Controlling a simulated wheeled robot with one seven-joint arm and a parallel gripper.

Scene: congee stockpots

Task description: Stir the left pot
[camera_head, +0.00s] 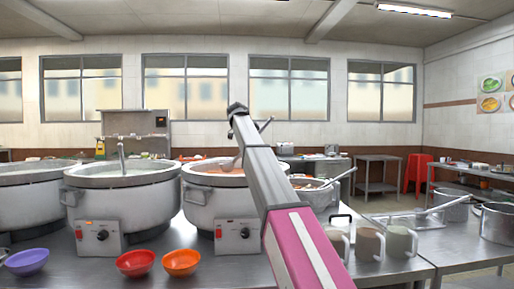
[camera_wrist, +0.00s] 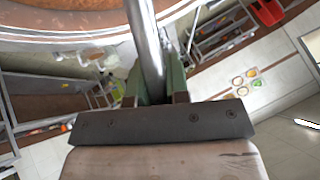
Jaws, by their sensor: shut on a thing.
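Several big grey stockpots stand in a row on the steel counter in the head view. The leftmost pot (camera_head: 30,205) is cut by the picture's edge and holds pale congee. The middle pot (camera_head: 125,208) also holds pale congee, with a metal ladle (camera_head: 122,158) standing in it. The pot nearest my arm (camera_head: 203,205) has reddish-orange contents. In the wrist view, my gripper (camera_wrist: 153,88) is shut on a metal ladle handle (camera_wrist: 146,40), which runs up toward a pot rim (camera_wrist: 60,37) with reddish-brown contents. My arm hides part of this pot and the ladle in the head view.
Purple (camera_head: 27,262), red (camera_head: 135,263) and orange (camera_head: 181,262) bowls sit at the counter's front. Several mugs (camera_head: 368,243) stand right of my arm. A smaller pot (camera_head: 316,192) with a ladle is behind them. A steel pot (camera_head: 496,221) stands at far right.

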